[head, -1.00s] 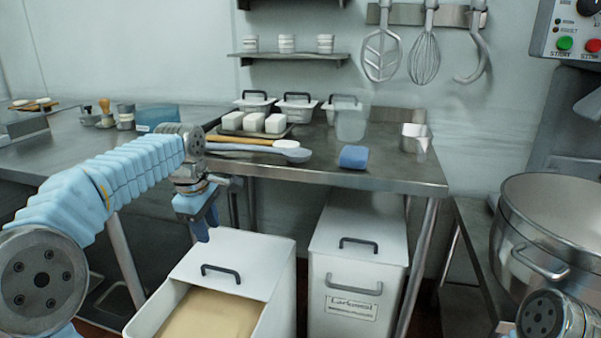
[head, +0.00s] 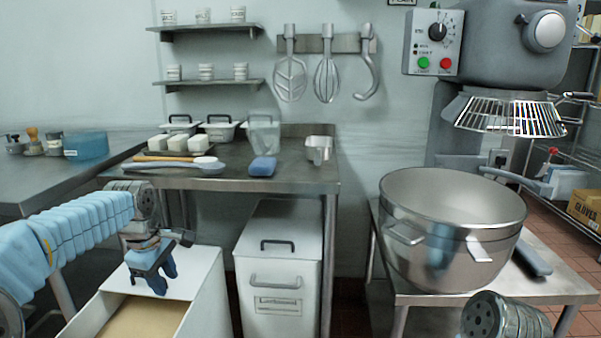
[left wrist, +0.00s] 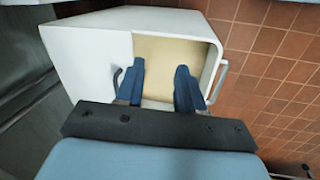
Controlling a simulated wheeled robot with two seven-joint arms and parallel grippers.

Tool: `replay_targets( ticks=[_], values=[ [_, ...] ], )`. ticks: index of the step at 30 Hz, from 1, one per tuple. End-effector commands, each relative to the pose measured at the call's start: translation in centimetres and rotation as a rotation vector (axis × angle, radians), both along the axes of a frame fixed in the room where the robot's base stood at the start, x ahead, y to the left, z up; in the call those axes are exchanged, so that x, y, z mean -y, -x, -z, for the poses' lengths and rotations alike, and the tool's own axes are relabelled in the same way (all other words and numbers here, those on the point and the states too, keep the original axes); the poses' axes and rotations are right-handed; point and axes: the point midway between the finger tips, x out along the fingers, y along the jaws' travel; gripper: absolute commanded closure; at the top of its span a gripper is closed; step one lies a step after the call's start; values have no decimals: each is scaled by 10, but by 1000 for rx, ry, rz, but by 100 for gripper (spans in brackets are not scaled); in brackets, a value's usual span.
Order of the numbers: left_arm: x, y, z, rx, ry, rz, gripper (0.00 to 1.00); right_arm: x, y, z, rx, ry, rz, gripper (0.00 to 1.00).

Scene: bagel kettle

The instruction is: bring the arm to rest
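My left arm comes in from the left in the head view. My left gripper (head: 160,280) points down above the white lid of an open bin (head: 205,292) that holds a tan, flour-like fill. In the left wrist view the two blue fingers of my left gripper (left wrist: 160,82) stand apart with nothing between them, over the bin (left wrist: 85,45). A rounded metal part of my right arm shows at the bottom right of the head view, but its gripper is out of view.
A large steel bowl (head: 450,220) sits on a low table at right, below the mixer (head: 510,45).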

Motion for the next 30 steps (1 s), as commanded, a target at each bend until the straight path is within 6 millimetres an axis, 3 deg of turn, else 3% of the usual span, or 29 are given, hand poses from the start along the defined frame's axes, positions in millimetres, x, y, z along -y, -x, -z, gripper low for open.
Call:
replay_targets(
  ticks=[8, 11, 15, 17, 20, 21, 24, 27, 30],
  values=[
    [33, -9, 85, -11, 18, 216, 62, 0, 0, 0, 0, 0, 1, 57],
    [50, -8, 127, -9, 32, 322, 62, 0, 0, 0, 0, 0, 1, 57],
    [82, 9, 204, -2, 64, 505, 62, 0, 0, 0, 0, 0, 1, 57],
    [98, 27, 246, 3, 86, 601, 62, 0, 0, 0, 0, 0, 1, 57],
    [129, 71, 313, 26, 121, 772, 62, 0, 0, 0, 0, 0, 1, 57],
    [140, 92, 337, 38, 132, 837, 62, 0, 0, 0, 0, 0, 1, 57],
    [163, 149, 380, 71, 151, 981, 62, 0, 0, 0, 0, 0, 1, 57],
    [177, 198, 404, 98, 154, 1090, 62, 0, 0, 0, 0, 0, 1, 57],
    [185, 231, 413, 116, 148, 1166, 62, 0, 0, 0, 0, 0, 1, 57]
  ],
)
